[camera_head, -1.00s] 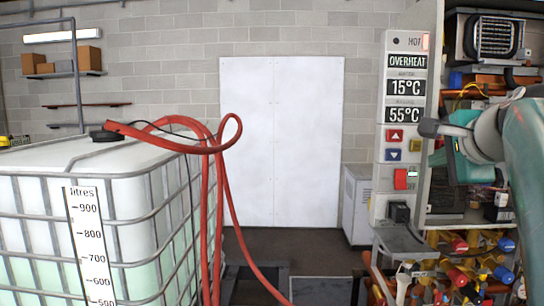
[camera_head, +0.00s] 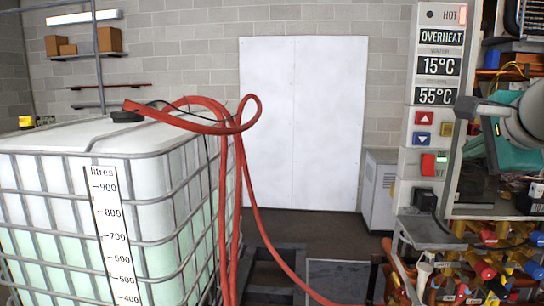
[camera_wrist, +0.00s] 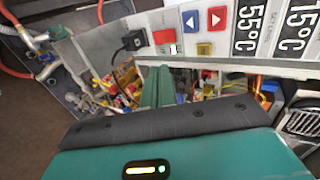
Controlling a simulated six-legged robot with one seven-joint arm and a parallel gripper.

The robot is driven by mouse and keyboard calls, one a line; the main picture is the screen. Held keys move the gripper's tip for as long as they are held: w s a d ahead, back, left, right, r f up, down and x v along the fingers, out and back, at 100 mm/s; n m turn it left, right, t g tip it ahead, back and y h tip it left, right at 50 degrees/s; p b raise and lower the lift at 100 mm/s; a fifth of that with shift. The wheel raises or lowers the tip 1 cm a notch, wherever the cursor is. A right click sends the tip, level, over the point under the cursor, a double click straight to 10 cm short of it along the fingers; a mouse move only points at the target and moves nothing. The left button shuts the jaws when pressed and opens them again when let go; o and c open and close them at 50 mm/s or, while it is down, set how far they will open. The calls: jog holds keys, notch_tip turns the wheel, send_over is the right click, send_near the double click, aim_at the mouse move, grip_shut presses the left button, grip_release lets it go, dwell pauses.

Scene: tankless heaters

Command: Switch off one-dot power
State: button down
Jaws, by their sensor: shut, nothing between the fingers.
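The heater's tall grey control panel (camera_head: 409,150) stands at the right in the head view. It bears a red rocker switch (camera_head: 428,165) below the red and blue arrow buttons, with a small marked label beside it. The switch also shows near the top of the wrist view (camera_wrist: 165,37); I cannot make out its position or any dot. My gripper (camera_wrist: 157,76) shows green fingers shut and empty, below the switch in the picture and apparently apart from it. In the head view my arm is at the right edge, and the fingertips cannot be made out.
A black plug (camera_head: 425,200) sits under the switch. A yellow button (camera_head: 446,129) is beside the arrow buttons. Pipes and valves with coloured handles (camera_head: 488,270) crowd below the panel. A caged water tank (camera_head: 150,215) with a red hose (camera_head: 236,200) stands left. Dark floor lies between.

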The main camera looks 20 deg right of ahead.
aim_at(429, 170)
jog(key=shift+f, duration=0.1)
jog(key=x, duration=1.3)
jog(key=shift+w+d+f, duration=0.15)
jog(key=shift+w, duration=0.2)
jog(key=shift+w+f+t, duration=0.1)
jog(key=shift+w+t, duration=0.05)
jog(key=shift+t, duration=0.15)
jog(key=shift+w+f+t+h, duration=0.15)
jog(key=shift+f+t+h, duration=0.15)
jog(key=shift+t, duration=0.3)
jog(key=shift+r, duration=0.1)
